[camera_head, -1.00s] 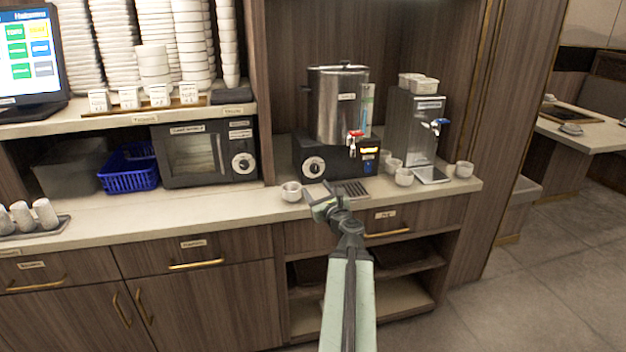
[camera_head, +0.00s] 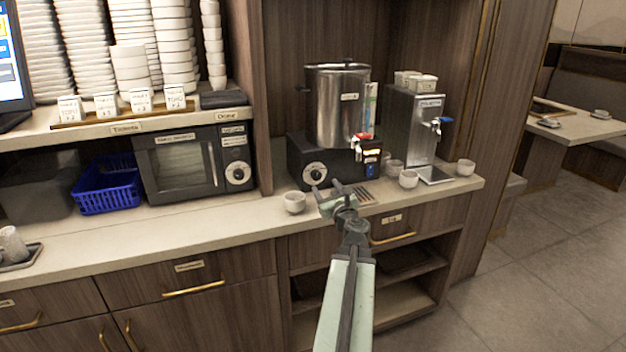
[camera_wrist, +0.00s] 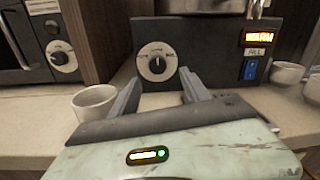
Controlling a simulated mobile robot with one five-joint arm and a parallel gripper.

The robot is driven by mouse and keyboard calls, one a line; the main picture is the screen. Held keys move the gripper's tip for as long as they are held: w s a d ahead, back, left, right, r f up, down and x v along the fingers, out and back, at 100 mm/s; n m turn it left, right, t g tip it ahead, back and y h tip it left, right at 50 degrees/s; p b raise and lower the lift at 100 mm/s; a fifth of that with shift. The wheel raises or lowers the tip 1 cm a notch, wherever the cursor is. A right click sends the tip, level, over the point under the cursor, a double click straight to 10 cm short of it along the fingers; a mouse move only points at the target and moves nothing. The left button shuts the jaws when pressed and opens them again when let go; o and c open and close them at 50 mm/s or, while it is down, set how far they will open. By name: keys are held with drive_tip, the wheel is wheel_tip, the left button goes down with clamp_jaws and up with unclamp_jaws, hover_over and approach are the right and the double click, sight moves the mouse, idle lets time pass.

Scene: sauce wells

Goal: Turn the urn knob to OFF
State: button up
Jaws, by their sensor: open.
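The steel urn (camera_head: 336,112) stands on a black base (camera_head: 300,152) on the counter. Its round knob (camera_head: 315,173) has a pale dial and sits at the left of the base's front. In the wrist view the knob (camera_wrist: 156,62) lies ahead, with its dark pointer close to upright. An orange display (camera_wrist: 257,37) reads "WARM" above a blue switch (camera_wrist: 249,69). My gripper (camera_head: 328,188) is open and empty in front of the base, just below the knob in the head view. In the wrist view its fingers (camera_wrist: 160,88) are spread apart, and the knob appears between and beyond them.
A white cup (camera_head: 294,202) stands left of my gripper, and in the wrist view the cup (camera_wrist: 94,103) is close to the left finger. A drip grille (camera_head: 366,194), several cups (camera_head: 408,179) and a steel dispenser (camera_head: 412,125) are to the right. A microwave (camera_head: 195,160) stands left.

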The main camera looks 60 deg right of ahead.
sight(317, 177)
drive_tip(key=x, duration=0.7)
drive_tip(key=shift+w, duration=0.25)
drive_tip(key=shift+a, duration=0.1)
drive_tip(key=shift+s, duration=0.1)
drive_tip(key=shift+c, duration=0.3)
drive_tip(key=c, duration=1)
drive_tip(key=shift+a, duration=0.2)
clamp_jaws()
drive_tip(key=shift+d, duration=0.15)
drive_tip(key=n, duration=0.5)
drive_tip(key=shift+f+n+b, duration=0.15)
drive_tip(key=shift+n+b, duration=0.15)
drive_tip(key=shift+b, duration=0.05)
drive_tip(key=n, duration=0.6)
drive_tip(key=shift+n+t, duration=0.3)
